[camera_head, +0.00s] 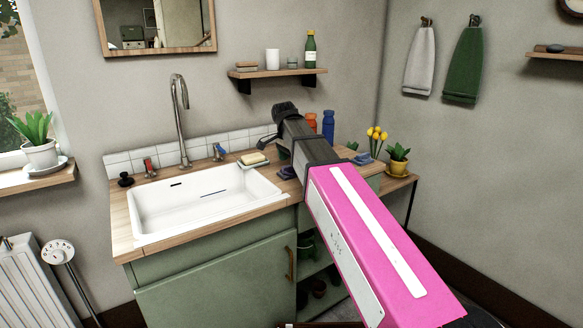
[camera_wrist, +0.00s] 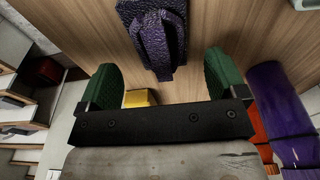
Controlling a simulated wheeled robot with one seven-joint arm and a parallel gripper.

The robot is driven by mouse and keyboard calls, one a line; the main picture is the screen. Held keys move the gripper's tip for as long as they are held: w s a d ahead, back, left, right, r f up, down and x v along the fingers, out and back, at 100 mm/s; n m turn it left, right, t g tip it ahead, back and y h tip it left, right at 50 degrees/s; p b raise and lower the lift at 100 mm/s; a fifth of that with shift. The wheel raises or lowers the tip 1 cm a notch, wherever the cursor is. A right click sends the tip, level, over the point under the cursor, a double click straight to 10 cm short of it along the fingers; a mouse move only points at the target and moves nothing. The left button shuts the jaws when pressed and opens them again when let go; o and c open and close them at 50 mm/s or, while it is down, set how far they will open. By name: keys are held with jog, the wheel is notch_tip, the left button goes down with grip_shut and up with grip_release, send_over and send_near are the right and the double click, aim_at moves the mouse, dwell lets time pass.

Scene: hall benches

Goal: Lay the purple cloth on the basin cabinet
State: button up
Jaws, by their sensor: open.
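The purple cloth (camera_wrist: 170,30) lies folded on a wooden surface in the wrist view, ahead of my open fingers. In the head view a dark purple folded piece (camera_head: 287,173) lies on the wooden top right of the basin, and seems to be this cloth. The basin cabinet (camera_head: 215,285) is green, with a wooden top and a white inset basin (camera_head: 200,205). My gripper (camera_wrist: 161,62) is open and empty, its green finger pads spread to either side of the cloth's near end. In the head view my arm hides much of the top's right end.
A soap dish (camera_head: 254,160) sits behind the basin's right corner. Red (camera_head: 312,121) and blue (camera_head: 328,124) bottles stand beyond my arm. Another dark purple thing (camera_head: 362,158) lies near the yellow flowers (camera_head: 377,137). The tall tap (camera_head: 180,115) rises behind the basin.

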aim_at(288, 166)
notch_tip(288, 166, up, 8)
jog(key=a, duration=0.1)
jog(key=shift+s+r, duration=0.25)
jog(key=shift+s, duration=0.1)
